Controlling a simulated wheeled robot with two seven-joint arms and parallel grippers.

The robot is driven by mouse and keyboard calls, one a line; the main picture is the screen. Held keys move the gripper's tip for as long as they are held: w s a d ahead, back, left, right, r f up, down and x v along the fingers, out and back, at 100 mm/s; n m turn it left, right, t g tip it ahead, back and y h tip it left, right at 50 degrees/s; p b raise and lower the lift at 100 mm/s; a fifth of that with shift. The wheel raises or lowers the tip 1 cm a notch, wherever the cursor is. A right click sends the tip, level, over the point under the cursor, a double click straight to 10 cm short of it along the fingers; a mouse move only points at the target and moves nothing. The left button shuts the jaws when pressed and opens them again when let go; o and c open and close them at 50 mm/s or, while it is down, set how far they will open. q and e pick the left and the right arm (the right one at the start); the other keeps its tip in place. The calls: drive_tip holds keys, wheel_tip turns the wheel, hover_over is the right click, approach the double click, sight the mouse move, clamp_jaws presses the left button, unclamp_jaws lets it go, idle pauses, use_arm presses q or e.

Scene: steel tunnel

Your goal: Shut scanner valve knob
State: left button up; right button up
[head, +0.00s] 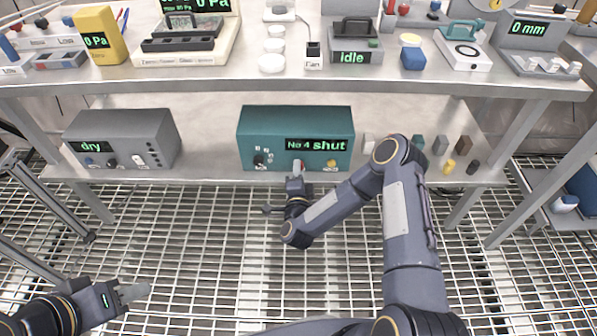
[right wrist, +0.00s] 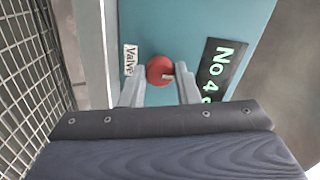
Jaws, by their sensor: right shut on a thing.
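The scanner is a teal box (head: 262,128) on the lower shelf, and its display (head: 317,145) reads "No 4 shut". Its red valve knob (right wrist: 158,68), labelled "Valve", sits between the fingers of my right gripper (right wrist: 160,78) in the right wrist view. A pale mark shows on the knob's face. In the head view my right gripper (head: 297,172) is at the front of the box and partly covers the knob. It is shut on the knob.
A grey box (head: 122,130) reading "dry" stands left on the same shelf. Small coloured blocks (head: 440,146) stand to the right, partly behind my right arm. The upper shelf (head: 300,82) overhangs with several instruments. The grating floor (head: 210,240) in front is clear.

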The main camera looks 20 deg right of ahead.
drive_tip(key=o, duration=1)
drive_tip(key=shift+c, duration=0.2)
drive_tip(key=p+v, duration=0.1)
drive_tip(key=v, duration=0.6)
drive_tip(key=shift+s, duration=0.4)
drive_tip(key=shift+a, duration=0.1)
